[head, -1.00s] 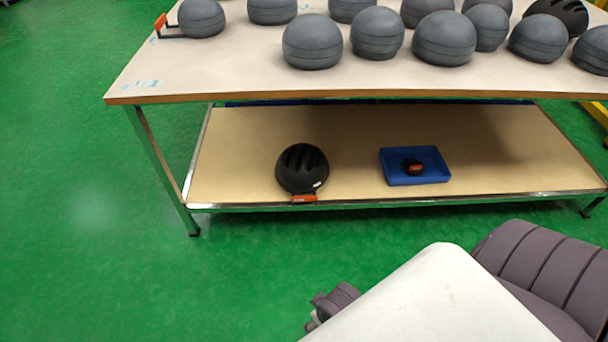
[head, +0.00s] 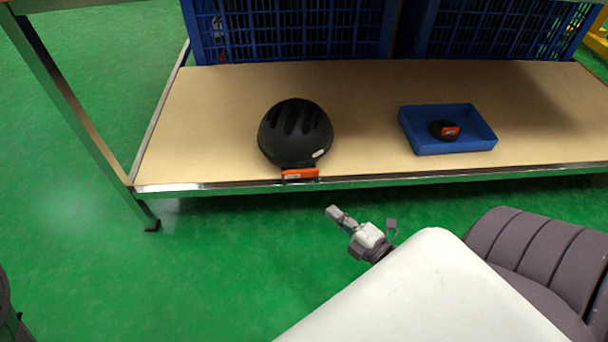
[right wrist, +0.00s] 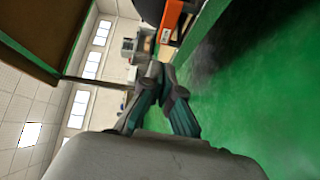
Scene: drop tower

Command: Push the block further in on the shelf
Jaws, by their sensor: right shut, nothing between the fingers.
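The orange block (head: 300,174) sits at the front edge of the lower shelf (head: 200,120), right in front of a black helmet (head: 295,135). Part of the block seems to reach over the metal edge. In the right wrist view the orange block (right wrist: 171,20) shows at the top, beside the dark helmet. My right gripper (head: 336,214) is shut and empty. In the head view it appears below and right of the block, apart from it, over the green floor. Its closed fingers also show in the right wrist view (right wrist: 166,78). My left gripper is not in view.
A blue tray (head: 430,149) holding a small dark object with an orange patch (head: 444,130) stands to the right on the shelf. Blue crates (head: 290,32) stand at the back. A table leg (head: 75,100) is at the left. Shelf between helmet and tray is bare.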

